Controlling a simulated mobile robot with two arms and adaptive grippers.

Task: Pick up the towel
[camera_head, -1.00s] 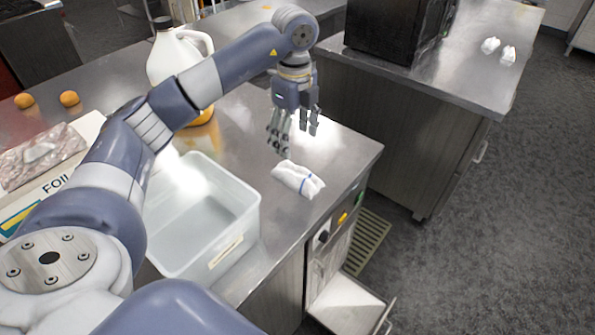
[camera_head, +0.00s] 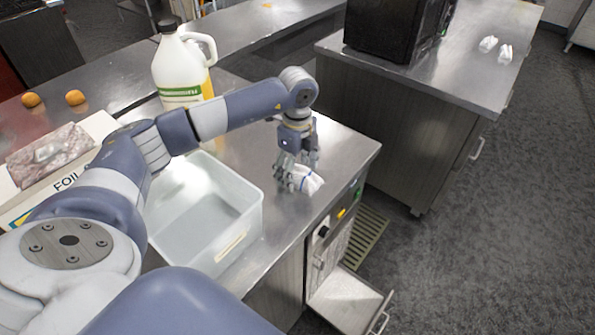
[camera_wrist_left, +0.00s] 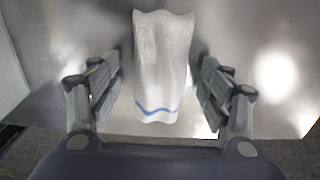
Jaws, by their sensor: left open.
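The towel (camera_head: 309,181) is a small white folded cloth with a blue stripe, lying on the steel counter near its right edge. My left gripper (camera_head: 297,183) is lowered over it and hides part of it in the head view. In the left wrist view the towel (camera_wrist_left: 162,70) lies between the two open fingers of my left gripper (camera_wrist_left: 160,95), with a gap on each side. My right gripper does not show.
A clear plastic bin (camera_head: 255,222) stands left of the towel. A white jug (camera_head: 180,68), a foil box (camera_head: 62,187) and oranges (camera_head: 75,97) are further left. An open drawer (camera_head: 345,300) juts out below the counter. A second counter (camera_head: 465,85) holds a black appliance (camera_head: 395,28) and more white cloths (camera_head: 505,54).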

